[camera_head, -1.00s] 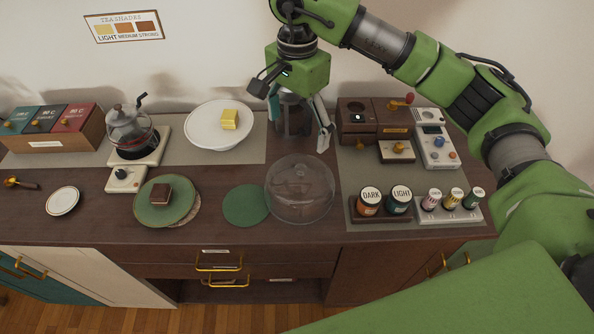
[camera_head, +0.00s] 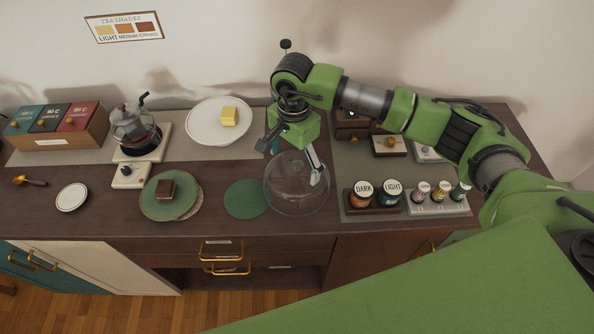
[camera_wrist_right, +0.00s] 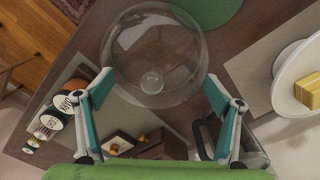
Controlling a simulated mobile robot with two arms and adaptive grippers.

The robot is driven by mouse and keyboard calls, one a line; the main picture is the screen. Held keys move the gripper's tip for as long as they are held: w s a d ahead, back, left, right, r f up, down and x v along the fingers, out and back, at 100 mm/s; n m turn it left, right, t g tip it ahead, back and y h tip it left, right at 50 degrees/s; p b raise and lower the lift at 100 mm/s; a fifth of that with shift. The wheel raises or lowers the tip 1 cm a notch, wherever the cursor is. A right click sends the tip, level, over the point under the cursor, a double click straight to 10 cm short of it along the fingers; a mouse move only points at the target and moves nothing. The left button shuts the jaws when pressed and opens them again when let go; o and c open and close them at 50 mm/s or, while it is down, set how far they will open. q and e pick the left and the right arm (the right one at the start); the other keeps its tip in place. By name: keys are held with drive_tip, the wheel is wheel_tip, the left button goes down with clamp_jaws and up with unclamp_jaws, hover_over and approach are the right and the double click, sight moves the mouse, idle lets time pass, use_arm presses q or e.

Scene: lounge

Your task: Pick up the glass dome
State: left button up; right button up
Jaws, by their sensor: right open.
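The clear glass dome (camera_head: 297,195) stands on the brown counter, right of a round green mat (camera_head: 246,199). In the right wrist view the dome (camera_wrist_right: 152,40) lies ahead of the fingers, with a small round knob on top. My right gripper (camera_head: 293,162) is open at the far side of the dome, its fingers pointing down. In the right wrist view the teal fingers of my right gripper (camera_wrist_right: 158,85) are spread wide, and the knob shows between them. I cannot tell whether a finger touches the glass. My left gripper is not in view.
Left of the mat, a green plate (camera_head: 157,206) holds a brown cake piece. A white stand (camera_head: 205,130) with a yellow block is behind. Jars in a rack (camera_head: 376,207) stand close on the right. A glass kettle (camera_head: 135,130) is further left.

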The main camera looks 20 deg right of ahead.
drive_tip(key=shift+s, duration=0.15)
clamp_jaws()
idle(0.4)
